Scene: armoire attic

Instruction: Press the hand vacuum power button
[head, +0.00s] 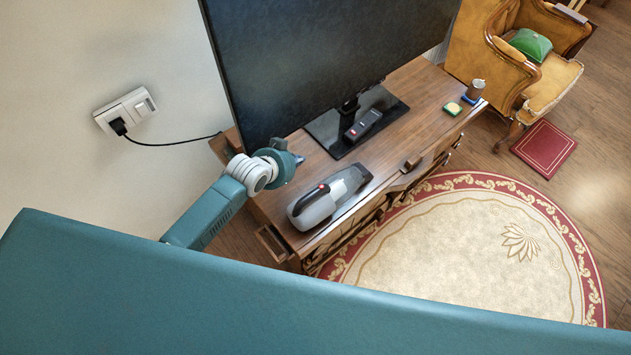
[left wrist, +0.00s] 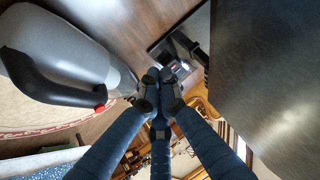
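The hand vacuum (head: 318,206), grey and white with a black handle, lies on the wooden cabinet (head: 262,203) near its left end. A small red power button (head: 324,188) shows on top of its handle. In the left wrist view the vacuum (left wrist: 75,50) fills the upper left, with the red button (left wrist: 100,107) at the end of the black handle. My left gripper (head: 299,159) is above the cabinet, behind the vacuum and apart from it. In the left wrist view its fingertips (left wrist: 160,84) are together with nothing between them. My right gripper is not in view.
A large television (head: 320,60) stands on the cabinet just behind, with a black remote (head: 363,125) on its base. A sponge (head: 453,108) and a cup (head: 475,88) sit at the far end.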

